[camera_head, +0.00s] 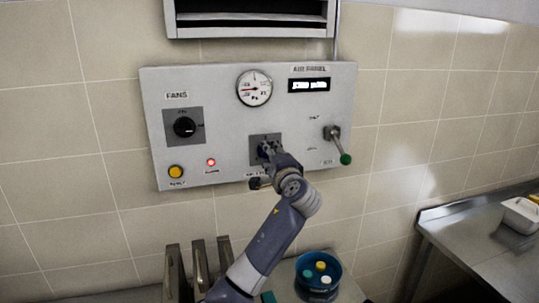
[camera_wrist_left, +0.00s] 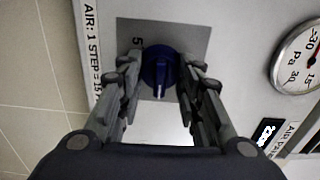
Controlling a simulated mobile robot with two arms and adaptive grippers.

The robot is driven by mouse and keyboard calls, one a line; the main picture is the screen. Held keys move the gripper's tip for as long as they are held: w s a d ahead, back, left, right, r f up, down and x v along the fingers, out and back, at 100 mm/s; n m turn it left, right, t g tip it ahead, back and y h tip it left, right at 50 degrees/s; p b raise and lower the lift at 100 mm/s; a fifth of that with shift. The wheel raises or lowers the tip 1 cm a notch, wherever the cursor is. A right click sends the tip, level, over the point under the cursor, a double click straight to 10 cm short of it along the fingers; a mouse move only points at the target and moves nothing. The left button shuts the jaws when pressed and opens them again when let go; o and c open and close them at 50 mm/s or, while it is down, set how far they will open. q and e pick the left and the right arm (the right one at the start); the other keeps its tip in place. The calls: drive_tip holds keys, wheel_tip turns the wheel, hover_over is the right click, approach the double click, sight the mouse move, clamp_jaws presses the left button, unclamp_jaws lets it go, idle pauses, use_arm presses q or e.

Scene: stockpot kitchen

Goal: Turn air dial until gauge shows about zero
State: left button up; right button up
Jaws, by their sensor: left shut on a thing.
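The blue air dial (camera_wrist_left: 160,66) sits on a grey square plate in the left wrist view. My left gripper (camera_wrist_left: 161,84) has a finger on each side of the dial and is shut on it. In the head view the gripper (camera_head: 267,158) reaches the panel from below and hides most of the dial. The round white gauge (camera_head: 254,88) is above the dial; its needle appears to point left, away from the top. The gauge (camera_wrist_left: 299,58) is cut off in the left wrist view, with "-30", "Pa" and "30" on its face. My right gripper is not in view.
The grey panel (camera_head: 225,85) also bears a black fans knob (camera_head: 184,127), a yellow button (camera_head: 176,172), a lit red lamp (camera_head: 211,162), a display (camera_head: 309,85) and a green-tipped lever (camera_head: 339,147). A blue container (camera_head: 318,282) stands below; a metal counter (camera_head: 470,232) is at right.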

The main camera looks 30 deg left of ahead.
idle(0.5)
use_arm(q)
drive_tip(key=o, duration=1.1)
drive_tip(key=shift+d, duration=0.1)
drive_tip(key=shift+c, duration=0.2)
drive_tip(key=v, duration=1.2)
drive_tip(key=shift+f, duration=0.1)
